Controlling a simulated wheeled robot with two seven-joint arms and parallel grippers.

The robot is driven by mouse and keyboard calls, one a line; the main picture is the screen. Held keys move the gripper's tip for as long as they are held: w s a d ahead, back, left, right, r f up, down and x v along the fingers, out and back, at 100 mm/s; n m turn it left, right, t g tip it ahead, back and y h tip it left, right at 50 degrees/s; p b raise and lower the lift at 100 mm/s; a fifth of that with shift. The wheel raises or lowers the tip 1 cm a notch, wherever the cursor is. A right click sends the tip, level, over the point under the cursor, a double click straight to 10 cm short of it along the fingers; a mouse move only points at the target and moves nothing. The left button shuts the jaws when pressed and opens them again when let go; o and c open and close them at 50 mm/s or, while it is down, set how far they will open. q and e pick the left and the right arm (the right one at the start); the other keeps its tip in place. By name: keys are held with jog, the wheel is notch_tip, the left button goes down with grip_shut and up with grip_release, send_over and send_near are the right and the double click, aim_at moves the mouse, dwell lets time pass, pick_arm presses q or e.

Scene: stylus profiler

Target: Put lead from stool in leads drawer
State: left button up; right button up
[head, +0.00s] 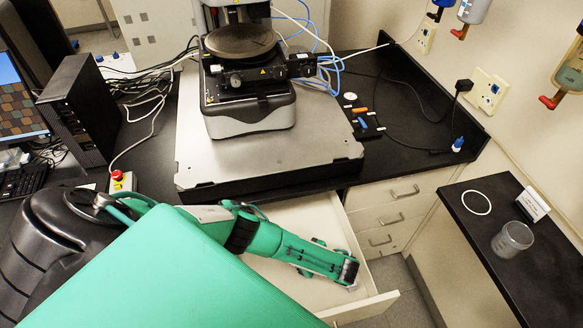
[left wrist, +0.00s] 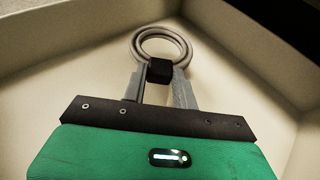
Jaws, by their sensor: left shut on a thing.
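The lead (left wrist: 163,30) is a grey coil bound with a black band. My left gripper (left wrist: 160,74) is shut on it at the band, and the loop sticks out beyond the fingertips. In the left wrist view the coil is over the pale floor of a drawer, with walls around it; I cannot tell whether it touches the floor. In the head view my left gripper (head: 350,283) reaches down into the open drawer (head: 365,307) below the bench, and the lead is hard to make out there. My right gripper is not in view, and I see no stool.
A stylus profiler (head: 250,110) stands on a grey plate (head: 320,150) above the drawer. Closed drawers (head: 390,213) are to the right. A black side table (head: 480,250) holds a white ring (head: 476,203), a glass beaker (head: 513,240) and a small card (head: 533,204).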

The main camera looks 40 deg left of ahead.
pick_arm(q)
jog(key=shift+f+b, duration=0.45)
jog(key=shift+f, duration=0.05)
notch_tip(320, 180, down, 3)
jog(key=shift+f+b, duration=0.15)
jog(key=shift+b, duration=0.75)
jog(key=shift+f, duration=0.1)
jog(key=o, duration=1)
